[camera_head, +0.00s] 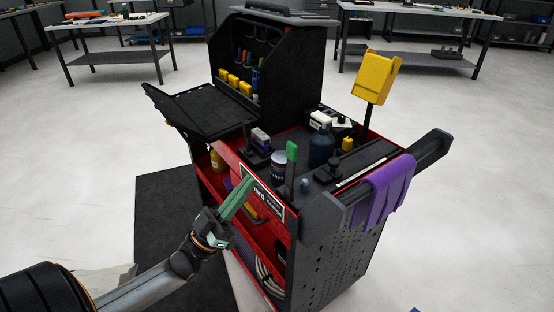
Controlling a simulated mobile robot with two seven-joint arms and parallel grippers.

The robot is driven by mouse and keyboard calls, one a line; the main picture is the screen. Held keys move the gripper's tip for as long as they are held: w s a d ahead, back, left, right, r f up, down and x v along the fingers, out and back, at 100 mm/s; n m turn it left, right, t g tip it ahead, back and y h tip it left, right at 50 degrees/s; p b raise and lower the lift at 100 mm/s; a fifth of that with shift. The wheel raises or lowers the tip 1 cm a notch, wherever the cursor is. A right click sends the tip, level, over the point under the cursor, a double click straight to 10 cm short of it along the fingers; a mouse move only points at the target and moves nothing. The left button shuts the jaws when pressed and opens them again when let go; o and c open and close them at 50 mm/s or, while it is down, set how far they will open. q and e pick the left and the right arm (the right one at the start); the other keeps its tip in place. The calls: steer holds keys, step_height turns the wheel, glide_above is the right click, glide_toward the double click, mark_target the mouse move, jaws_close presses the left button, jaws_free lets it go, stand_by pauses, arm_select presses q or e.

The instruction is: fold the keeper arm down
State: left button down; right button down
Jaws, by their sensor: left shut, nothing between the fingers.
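A red and black tool cart (335,240) stands in the middle of the view. An upright piece with a green upper part (292,152) rises from the cart's near top edge; it may be the keeper arm, but I cannot tell for sure. My left gripper (247,184) comes in from the lower left. Its green fingers are shut and empty, in front of the cart's near side by the white-framed label (268,200). The fingertips are below and left of the upright green piece and look apart from it. My right gripper is out of view.
The cart top carries a can (279,166), a dark bottle (321,147) and a yellow holder on a post (376,77). A purple cloth (384,196) hangs over the right end. A black shelf (200,108) juts out left. The floor around is mostly clear.

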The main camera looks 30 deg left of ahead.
mark_target(290, 146)
arm_select(q)
steer(key=shift+w+d+r, duration=0.5)
steer(key=shift+w+r, duration=0.05)
steer(key=shift+w, duration=0.7)
steer(key=shift+w+d+r, duration=0.45)
steer(key=shift+w+r, duration=0.05)
steer(key=shift+w, duration=0.8)
steer(key=shift+w+d+r, duration=0.5)
steer(key=shift+w+r, duration=0.05)
steer(key=shift+w, duration=0.7)
